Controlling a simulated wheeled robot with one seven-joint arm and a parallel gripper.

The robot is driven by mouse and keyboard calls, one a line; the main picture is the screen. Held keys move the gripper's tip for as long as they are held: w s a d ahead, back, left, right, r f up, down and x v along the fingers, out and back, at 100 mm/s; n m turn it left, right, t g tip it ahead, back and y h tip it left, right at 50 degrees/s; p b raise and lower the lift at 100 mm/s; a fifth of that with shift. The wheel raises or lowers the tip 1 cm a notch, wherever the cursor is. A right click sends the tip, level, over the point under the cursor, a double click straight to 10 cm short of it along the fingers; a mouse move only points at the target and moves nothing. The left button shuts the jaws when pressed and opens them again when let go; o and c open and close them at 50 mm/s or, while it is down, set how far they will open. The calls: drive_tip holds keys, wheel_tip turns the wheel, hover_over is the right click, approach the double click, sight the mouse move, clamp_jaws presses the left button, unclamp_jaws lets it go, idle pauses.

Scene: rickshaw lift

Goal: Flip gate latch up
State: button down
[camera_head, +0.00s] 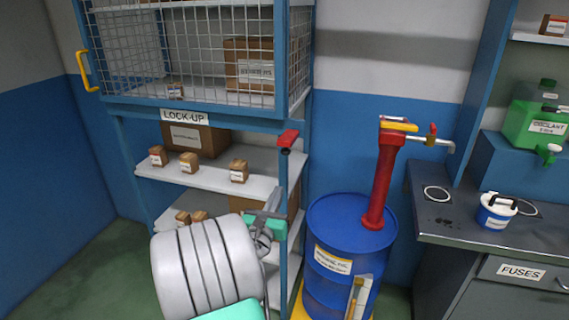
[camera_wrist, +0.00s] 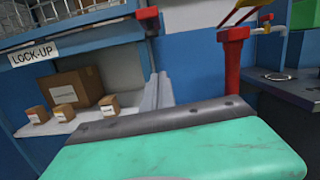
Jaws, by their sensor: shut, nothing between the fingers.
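A small red handle (camera_head: 288,139) that looks like the gate latch sits on the blue right post of the lock-up rack, just below the mesh cage (camera_head: 205,106). It also shows at the top of the wrist view (camera_wrist: 147,13). My gripper (camera_head: 276,196) is below and slightly left of the red handle, apart from it. Its grey fingers are together, pointing up, with nothing between them; they also show in the wrist view (camera_wrist: 158,90). My arm hides the lower part of the rack.
A shelf (camera_head: 210,184) with small boxes lies left of my gripper. A blue drum (camera_head: 326,285) with a red pump (camera_head: 383,180) stands to the right. A workbench (camera_head: 470,236) is further right. A yellow handle (camera_head: 85,72) is on the cage's left side.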

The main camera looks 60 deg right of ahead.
sight(288, 143)
drive_tip(key=w+d+r+p, duration=0.1)
drive_tip(key=d+r+p, duration=0.3)
drive_tip(key=d, duration=0.4)
drive_tip(key=shift+w+r, duration=0.3)
drive_tip(key=shift+r, duration=0.3)
drive_tip(key=shift+a+r, duration=0.1)
drive_tip(key=shift+r, duration=0.05)
